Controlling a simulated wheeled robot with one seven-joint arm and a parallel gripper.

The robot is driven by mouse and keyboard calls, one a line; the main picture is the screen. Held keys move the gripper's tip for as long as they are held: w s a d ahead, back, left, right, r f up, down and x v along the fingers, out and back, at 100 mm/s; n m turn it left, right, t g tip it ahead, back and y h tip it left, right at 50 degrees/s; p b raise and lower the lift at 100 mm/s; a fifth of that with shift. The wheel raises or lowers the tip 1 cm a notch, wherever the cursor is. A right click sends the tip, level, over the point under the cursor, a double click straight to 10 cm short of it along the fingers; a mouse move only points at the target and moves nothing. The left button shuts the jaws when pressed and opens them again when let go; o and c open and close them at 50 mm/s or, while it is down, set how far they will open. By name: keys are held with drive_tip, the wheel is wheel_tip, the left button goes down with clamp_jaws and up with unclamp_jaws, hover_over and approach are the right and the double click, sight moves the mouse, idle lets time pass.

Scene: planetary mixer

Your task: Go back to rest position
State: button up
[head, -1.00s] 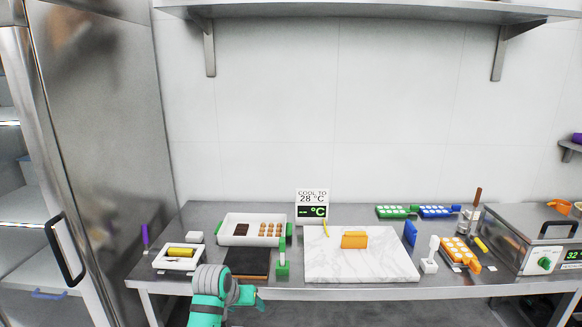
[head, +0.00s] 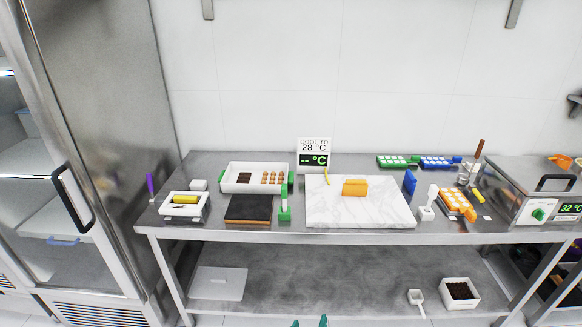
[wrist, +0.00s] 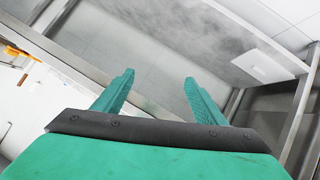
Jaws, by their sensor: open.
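My gripper (wrist: 157,82) shows in the wrist view with its two teal fingers spread apart and nothing between them. In the head view only the tips of my gripper (head: 309,322) show at the bottom edge, in front of and below the steel table (head: 270,238). The gripper touches nothing that I can see. The rest of my arm is out of the head view.
On the table stand a white tray (head: 236,166), a dark board (head: 247,221), a marble slab (head: 330,215) with an orange block (head: 354,187), and a machine (head: 528,205) at right. The lower shelf (head: 330,275) holds a white bin (head: 460,303). A fridge (head: 110,140) stands left.

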drive_tip(key=s+a+n+t+y, duration=0.1)
drive_tip(key=s+t+y, duration=0.15)
drive_tip(key=s, duration=1.95)
drive_tip(key=s+a+r+m+t, duration=0.1)
drive_tip(key=s+a+r, duration=0.1)
drive_tip(key=s+r, duration=0.4)
drive_tip(key=s+a+r+m, duration=0.2)
drive_tip(key=s+r, duration=0.4)
drive_tip(key=s, duration=0.5)
drive_tip(key=shift+s+a+t+y, duration=0.3)
drive_tip(key=shift+s+t+y, duration=0.05)
drive_tip(key=shift+y, duration=0.1)
drive_tip(key=shift+s, duration=0.1)
